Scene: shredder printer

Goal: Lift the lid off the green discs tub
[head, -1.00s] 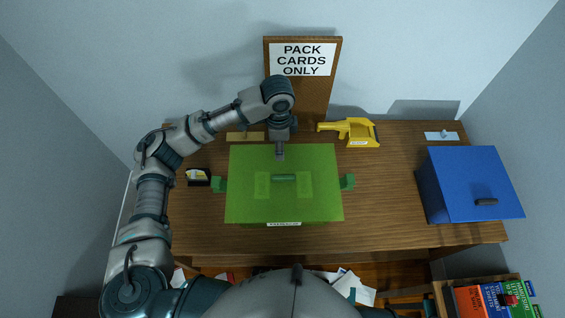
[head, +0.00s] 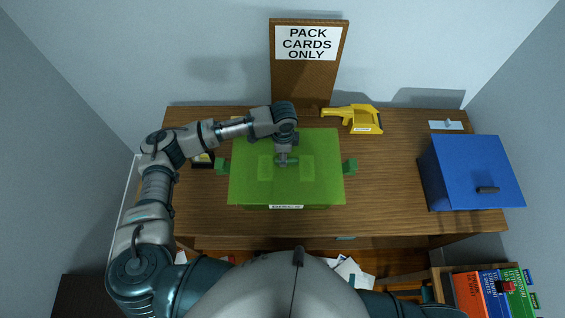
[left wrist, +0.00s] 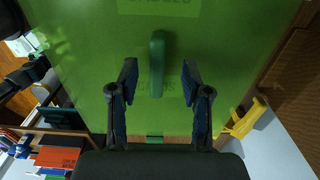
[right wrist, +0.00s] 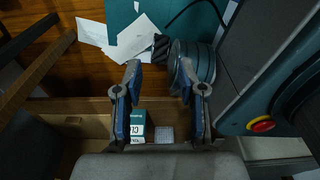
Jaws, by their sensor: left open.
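The green tub (head: 288,207) stands on the desk with a flat, translucent green lid (head: 325,185) on top. The tub has a grip block on each side and a white label at the front, too small to read. My left gripper (head: 286,161) is over the middle of the lid, at the lid's handle. In the left wrist view the green bar handle (left wrist: 157,50) lies between the open fingers of my left gripper (left wrist: 158,78), with a gap on each side. My right gripper (right wrist: 158,75) is open and empty, below desk level.
A yellow tool (head: 355,118) and a board with a "PACK CARDS ONLY" sign (head: 307,43) are at the back. A blue lidded box (head: 475,172) stands at the right. Papers (right wrist: 130,35) lie on the floor. The desk between tub and blue box is clear.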

